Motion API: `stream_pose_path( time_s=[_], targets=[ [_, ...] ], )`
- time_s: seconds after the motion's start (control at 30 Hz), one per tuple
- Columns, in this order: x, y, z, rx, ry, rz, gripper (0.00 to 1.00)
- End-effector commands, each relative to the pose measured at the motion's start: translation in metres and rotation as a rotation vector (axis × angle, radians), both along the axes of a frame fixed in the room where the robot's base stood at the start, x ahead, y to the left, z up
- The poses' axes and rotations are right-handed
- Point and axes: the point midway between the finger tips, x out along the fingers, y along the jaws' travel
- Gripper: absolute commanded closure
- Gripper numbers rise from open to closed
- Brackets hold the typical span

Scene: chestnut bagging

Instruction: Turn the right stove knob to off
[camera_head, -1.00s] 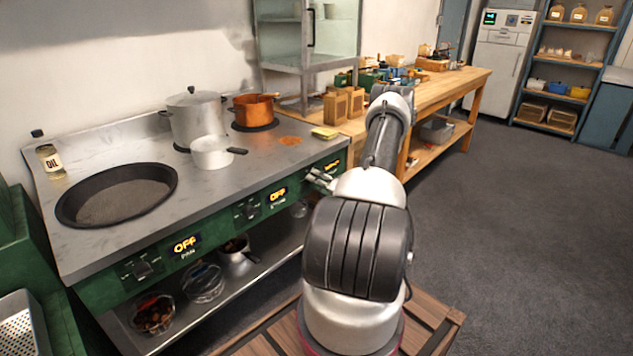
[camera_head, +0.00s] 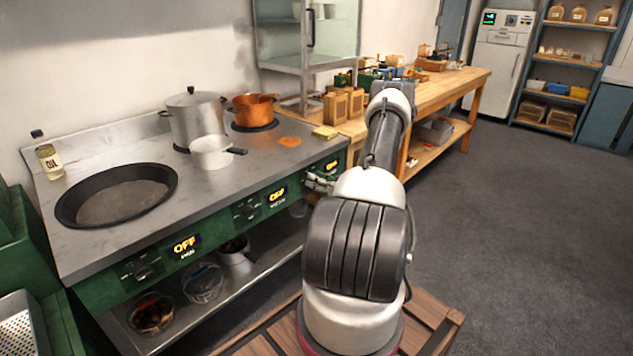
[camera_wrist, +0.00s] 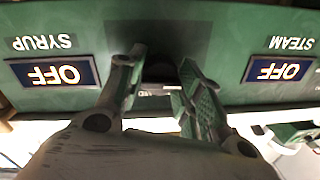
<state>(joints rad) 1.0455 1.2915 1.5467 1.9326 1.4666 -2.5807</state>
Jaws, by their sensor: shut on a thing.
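The right stove knob (camera_wrist: 160,72) is a dark knob on the green front panel, between two displays in the wrist view, which is upside down. My gripper (camera_wrist: 160,75) is shut on it, one finger on each side; the fingers hide part of the knob. The SYRUP display (camera_wrist: 54,73) and the STEAM display (camera_wrist: 278,70) both read OFF. In the head view my gripper (camera_head: 318,181) is at the right end of the stove front (camera_head: 215,236), and the knob is hidden there. The right display (camera_head: 332,165) is small in that view.
On the stove top stand a black pan (camera_head: 118,196), a steel pot (camera_head: 196,117), a white saucepan (camera_head: 211,153) and a copper pot (camera_head: 254,110). Bowls sit on the shelf below. A wooden bench (camera_head: 440,96) stands beyond, with open floor (camera_head: 530,220) at right.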

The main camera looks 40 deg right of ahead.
Motion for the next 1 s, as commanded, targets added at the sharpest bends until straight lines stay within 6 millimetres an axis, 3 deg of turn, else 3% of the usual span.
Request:
stream_pose_path(
  time_s=[0.77, 0.8, 0.9, 1.0],
  targets=[
    [-0.0006, -0.0004, -0.0005, -0.097, -0.006, -0.001, 0.88],
    [-0.0006, -0.0004, -0.0005, -0.097, -0.006, 0.000, 0.57],
    [-0.0004, -0.0004, -0.0003, -0.097, -0.006, 0.000, 0.42],
    [-0.0004, -0.0003, -0.0001, -0.097, -0.007, -0.001, 0.42]
  ],
)
